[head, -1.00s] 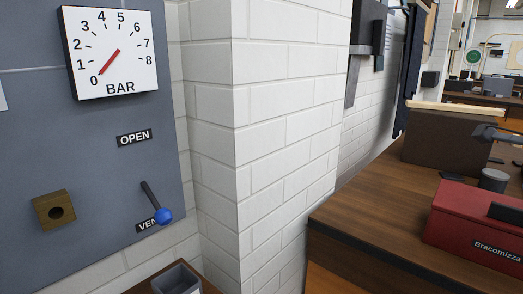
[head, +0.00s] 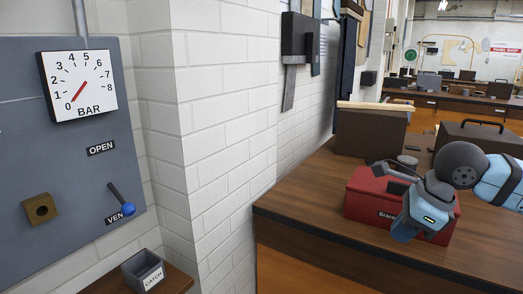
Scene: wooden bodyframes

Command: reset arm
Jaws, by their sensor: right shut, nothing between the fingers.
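My right arm (head: 495,180) comes in from the right edge, bent at a round dark grey joint. Its light blue end with the right gripper (head: 404,234) hangs downward in front of the red toolbox (head: 365,194) and hides part of its front and label. The fingers are small and hard to make out; the gripper is shut with nothing held. My left gripper is not in view.
A wooden bench (head: 310,205) carries the toolbox, a brown box (head: 370,132) and a dark case (head: 478,138).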

